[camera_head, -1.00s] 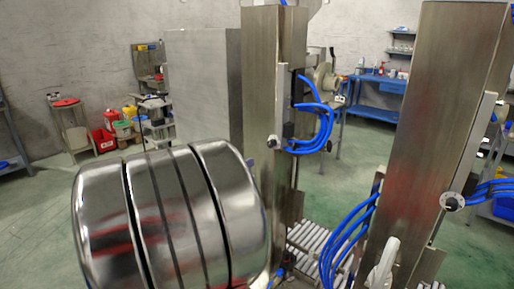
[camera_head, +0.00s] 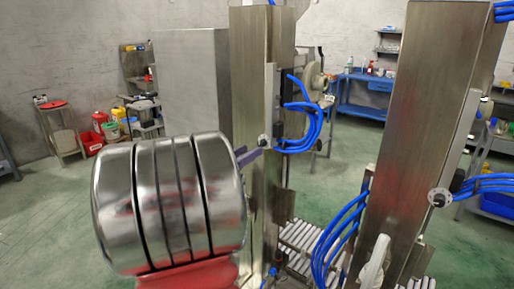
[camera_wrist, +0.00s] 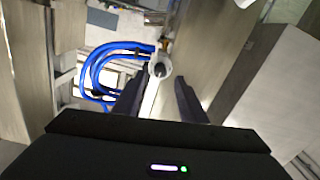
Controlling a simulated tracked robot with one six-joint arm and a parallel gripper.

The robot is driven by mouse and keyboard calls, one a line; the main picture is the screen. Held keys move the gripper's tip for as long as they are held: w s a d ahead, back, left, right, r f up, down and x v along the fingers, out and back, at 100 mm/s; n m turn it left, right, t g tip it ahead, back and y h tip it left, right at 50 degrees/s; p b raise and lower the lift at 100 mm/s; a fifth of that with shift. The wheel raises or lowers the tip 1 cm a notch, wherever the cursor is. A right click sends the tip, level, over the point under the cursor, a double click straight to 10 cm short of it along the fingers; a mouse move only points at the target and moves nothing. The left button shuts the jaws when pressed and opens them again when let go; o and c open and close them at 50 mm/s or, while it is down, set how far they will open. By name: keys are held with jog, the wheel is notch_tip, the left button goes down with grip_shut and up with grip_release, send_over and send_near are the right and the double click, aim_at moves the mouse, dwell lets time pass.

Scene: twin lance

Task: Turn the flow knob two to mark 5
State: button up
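A small round knob (camera_head: 264,141) sits on the side of the left steel column, beside blue hoses. A similar knob (camera_head: 438,197) is on the right steel column. No numbers or marks are readable, and I cannot tell which knob is number two. My gripper (camera_wrist: 158,88) is open, its two dark fingers apart with nothing held. In the head view a purple-grey finger (camera_head: 248,156) shows close to the left column's knob.
Blue hoses (camera_head: 307,130) loop beside the left column (camera_head: 256,80); more hang by the right column (camera_head: 430,100). A roller conveyor (camera_head: 298,236) runs low between them. A blue workbench (camera_head: 362,98) stands behind. Green floor is open at the left.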

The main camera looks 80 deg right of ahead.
aim_at(260, 145)
jog(key=shift+x, duration=2.5)
jog(key=shift+c, duration=0.4)
grip_shut()
jog(key=shift+d, duration=0.15)
